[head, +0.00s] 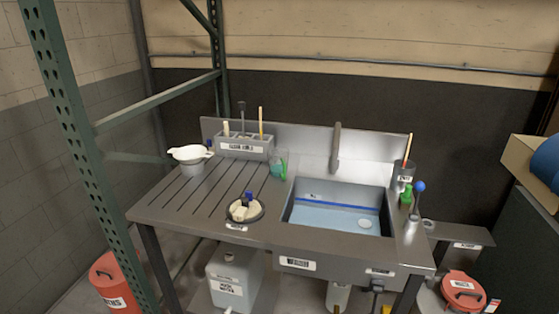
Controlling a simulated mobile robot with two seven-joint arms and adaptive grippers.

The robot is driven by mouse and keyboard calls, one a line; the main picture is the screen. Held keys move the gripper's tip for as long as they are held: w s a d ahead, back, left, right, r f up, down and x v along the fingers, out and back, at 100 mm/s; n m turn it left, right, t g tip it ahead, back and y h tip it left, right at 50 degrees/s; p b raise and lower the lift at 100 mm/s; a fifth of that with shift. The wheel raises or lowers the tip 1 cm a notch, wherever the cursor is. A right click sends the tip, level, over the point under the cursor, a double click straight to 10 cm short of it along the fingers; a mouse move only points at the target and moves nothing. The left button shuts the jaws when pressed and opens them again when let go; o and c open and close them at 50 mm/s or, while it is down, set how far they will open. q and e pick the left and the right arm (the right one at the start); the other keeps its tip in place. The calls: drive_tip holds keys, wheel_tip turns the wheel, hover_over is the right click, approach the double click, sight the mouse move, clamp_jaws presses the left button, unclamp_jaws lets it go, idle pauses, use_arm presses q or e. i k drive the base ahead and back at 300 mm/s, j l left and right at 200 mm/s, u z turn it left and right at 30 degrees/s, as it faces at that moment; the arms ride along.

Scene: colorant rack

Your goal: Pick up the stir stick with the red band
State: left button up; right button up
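A thin stick (407,150) with a reddish tint stands slightly tilted in a grey labelled cup (404,178) at the right rear corner of the sink counter. It is too small to tell whether the red is a band. A yellowish stick (261,122) and a short pale stick (226,129) stand upright in a grey labelled rack (246,148) at the back left of the counter, with a dark rod (241,115) between them. No red shows on these. Neither of my grippers is in view.
A white bowl-like strainer (190,154), a green-tinted beaker (279,165) and a round dish (245,211) stand on the grooved drainboard. The sink basin (338,214) holds bluish water. A blue-topped rod (418,190) and green bottle (406,194) are near the cup. A green metal upright (75,130) stands left.

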sight(410, 137)
drive_tip(key=i+l+z, duration=0.1)
drive_tip(key=i+z, duration=0.85)
drive_tip(key=k, duration=0.1)
